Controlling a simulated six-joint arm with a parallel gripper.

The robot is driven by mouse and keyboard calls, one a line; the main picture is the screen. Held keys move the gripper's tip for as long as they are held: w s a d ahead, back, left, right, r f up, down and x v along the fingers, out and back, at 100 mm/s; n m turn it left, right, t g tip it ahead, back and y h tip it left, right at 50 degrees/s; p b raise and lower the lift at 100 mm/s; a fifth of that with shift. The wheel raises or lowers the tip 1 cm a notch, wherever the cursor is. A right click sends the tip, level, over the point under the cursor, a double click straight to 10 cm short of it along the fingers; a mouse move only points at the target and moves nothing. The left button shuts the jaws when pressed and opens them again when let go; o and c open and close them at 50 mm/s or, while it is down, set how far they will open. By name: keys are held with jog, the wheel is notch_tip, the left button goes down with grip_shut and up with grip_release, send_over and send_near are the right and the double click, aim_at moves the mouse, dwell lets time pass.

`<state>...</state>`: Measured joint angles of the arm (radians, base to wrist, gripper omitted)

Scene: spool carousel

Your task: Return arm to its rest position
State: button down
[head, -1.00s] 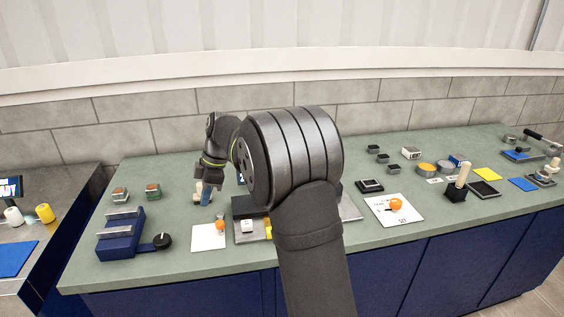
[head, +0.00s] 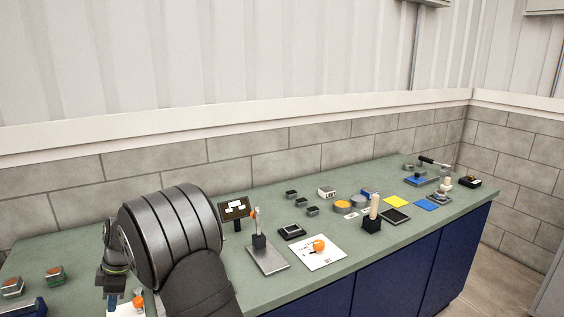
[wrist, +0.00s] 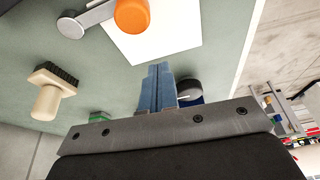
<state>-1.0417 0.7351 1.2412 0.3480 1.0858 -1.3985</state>
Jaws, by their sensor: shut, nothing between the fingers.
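My arm shows at the lower left of the head view, its wrist bent down over the green bench top. My gripper (wrist: 158,88) shows in the wrist view with its two blue-grey fingers together and nothing between them. The fingers point over the bench, apart from the objects around them as far as I can tell. In the head view the fingertips are hard to make out beside the dark wrist.
The wrist view shows a wooden-handled brush (wrist: 48,95), an orange knob (wrist: 132,17) on a white card (wrist: 160,48), and a dark round knob (wrist: 189,90). The head view shows a small screen (head: 235,208), a metal plate with a post (head: 267,259), and small trays rightward.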

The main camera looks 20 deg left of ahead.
jog(key=m, duration=0.1)
jog(key=a+m, duration=0.1)
jog(key=m, duration=0.1)
jog(key=w+a+m+t, duration=0.1)
jog(key=shift+w+a+f+m+y, duration=0.1)
jog(key=shift+a+f+m+y, duration=0.2)
jog(key=shift+f+y, duration=0.1)
jog(key=shift+w+a+m+t, duration=0.15)
jog(key=shift+a+m+t, duration=0.15)
jog(key=shift+a+m, duration=0.35)
jog(key=shift+w+a+m+t, duration=0.15)
jog(key=shift+a+m+t, duration=0.2)
jog(key=shift+m, duration=0.5)
jog(key=shift+d, duration=0.1)
